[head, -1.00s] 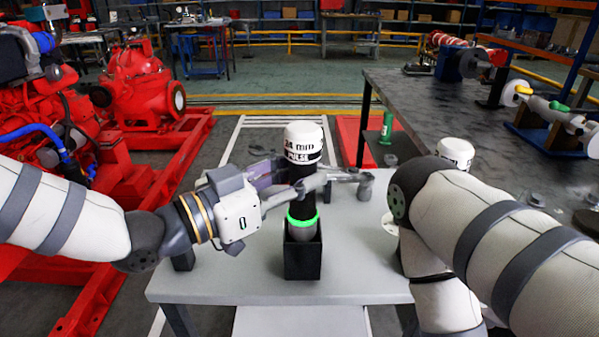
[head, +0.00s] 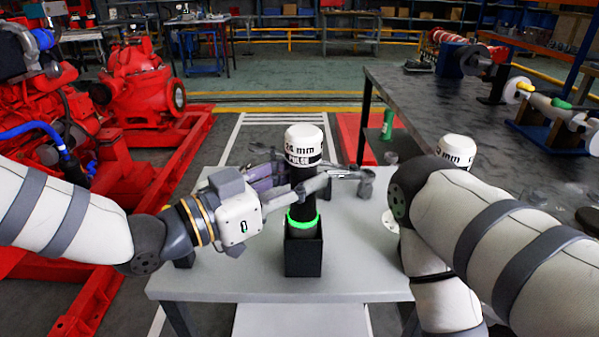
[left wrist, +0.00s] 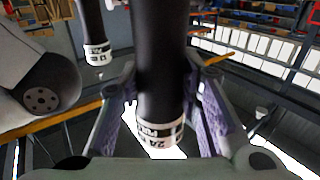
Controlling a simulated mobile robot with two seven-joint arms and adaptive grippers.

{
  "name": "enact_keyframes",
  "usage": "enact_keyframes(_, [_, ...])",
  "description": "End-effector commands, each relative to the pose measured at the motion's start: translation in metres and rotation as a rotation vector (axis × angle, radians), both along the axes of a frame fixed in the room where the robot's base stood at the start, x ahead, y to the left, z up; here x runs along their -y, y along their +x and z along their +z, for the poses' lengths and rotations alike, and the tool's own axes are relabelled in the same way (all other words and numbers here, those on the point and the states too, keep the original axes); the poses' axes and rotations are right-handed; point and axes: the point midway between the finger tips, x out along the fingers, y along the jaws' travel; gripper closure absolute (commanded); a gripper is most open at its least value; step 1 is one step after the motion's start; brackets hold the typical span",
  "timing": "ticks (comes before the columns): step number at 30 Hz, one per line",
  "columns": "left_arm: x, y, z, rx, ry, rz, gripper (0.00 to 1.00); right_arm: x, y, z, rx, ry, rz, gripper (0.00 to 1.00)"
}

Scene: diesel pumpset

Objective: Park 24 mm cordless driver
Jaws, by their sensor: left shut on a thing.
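The 24 mm cordless driver (head: 303,147) has a white cap, a black body and a green glowing ring near its lower end. It stands upright with its lower end in the mouth of a black square holder (head: 303,258) on a light grey table (head: 225,284). My left gripper (head: 303,185) is shut on the black body, below the cap. In the left wrist view the driver's body (left wrist: 160,60) runs between the purple-padded fingers (left wrist: 165,125). How deep its end sits is hidden by the holder. My right gripper is not in view.
A second white-capped tool (head: 456,149) stands at the right, partly behind my right arm. A dark workbench (head: 430,100) with a green bottle (head: 387,124) near it is behind. Red pump machinery (head: 140,88) fills the left.

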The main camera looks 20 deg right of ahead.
Motion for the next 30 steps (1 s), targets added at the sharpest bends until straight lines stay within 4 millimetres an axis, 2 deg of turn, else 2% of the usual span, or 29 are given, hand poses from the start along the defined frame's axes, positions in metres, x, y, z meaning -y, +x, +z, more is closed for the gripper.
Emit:
enact_keyframes(17, [0.000,0.000,-0.009,0.002,-0.003,0.000,1.00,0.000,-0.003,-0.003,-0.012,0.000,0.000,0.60])
enact_keyframes(18, [0.000,0.000,-0.009,0.003,-0.003,0.000,0.59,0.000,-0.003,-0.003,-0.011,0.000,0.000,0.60])
enact_keyframes(20, [0.000,0.000,-0.009,0.003,-0.003,0.000,0.46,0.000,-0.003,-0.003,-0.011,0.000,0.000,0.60])
enact_keyframes(30, [-0.003,-0.001,-0.011,-0.001,0.003,0.001,0.45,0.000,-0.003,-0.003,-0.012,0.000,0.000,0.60])
